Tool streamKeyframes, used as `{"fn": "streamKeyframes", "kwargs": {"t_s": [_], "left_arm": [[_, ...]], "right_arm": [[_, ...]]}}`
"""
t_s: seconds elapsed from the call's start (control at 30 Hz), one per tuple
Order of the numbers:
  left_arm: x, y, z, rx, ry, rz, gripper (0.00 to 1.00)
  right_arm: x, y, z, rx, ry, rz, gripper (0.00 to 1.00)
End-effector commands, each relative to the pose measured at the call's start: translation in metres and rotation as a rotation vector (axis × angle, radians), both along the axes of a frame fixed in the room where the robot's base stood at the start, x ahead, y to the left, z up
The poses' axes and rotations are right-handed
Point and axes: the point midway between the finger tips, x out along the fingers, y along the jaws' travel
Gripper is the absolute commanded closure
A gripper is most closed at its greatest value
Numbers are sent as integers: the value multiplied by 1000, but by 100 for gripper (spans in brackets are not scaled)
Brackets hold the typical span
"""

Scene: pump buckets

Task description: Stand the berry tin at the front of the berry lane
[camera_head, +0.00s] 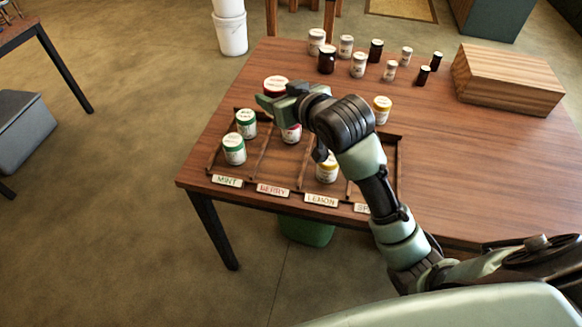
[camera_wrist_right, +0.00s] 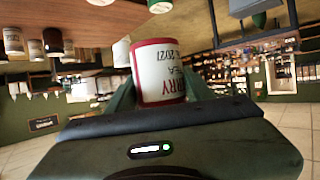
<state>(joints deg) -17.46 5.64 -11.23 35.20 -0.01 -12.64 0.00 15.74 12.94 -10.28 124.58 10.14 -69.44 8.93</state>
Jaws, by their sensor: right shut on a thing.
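A second red-and-white tin (camera_head: 291,134) stands farther back in that lane, partly hidden by my right gripper and arm. My left gripper is not in view.
A yellow tin (camera_head: 327,170) stands in the lemon lane; another (camera_head: 382,108) stands behind the rack. Several jars (camera_head: 327,60) stand at the back, and a wooden box (camera_head: 508,78) at the right.

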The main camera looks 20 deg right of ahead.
Motion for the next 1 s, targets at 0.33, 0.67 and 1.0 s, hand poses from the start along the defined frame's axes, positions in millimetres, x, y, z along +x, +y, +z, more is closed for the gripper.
{"fn": "streamKeyframes", "kwargs": {"t_s": [0.33, 0.67, 1.0], "left_arm": [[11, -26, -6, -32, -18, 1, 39], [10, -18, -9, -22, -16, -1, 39], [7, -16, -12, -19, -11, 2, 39]], "right_arm": [[-2, 2, -78, 0, 7, 1, 95], [-1, 2, -147, 0, 1, 2, 95], [-1, 2, -187, -1, 2, 2, 95]]}}
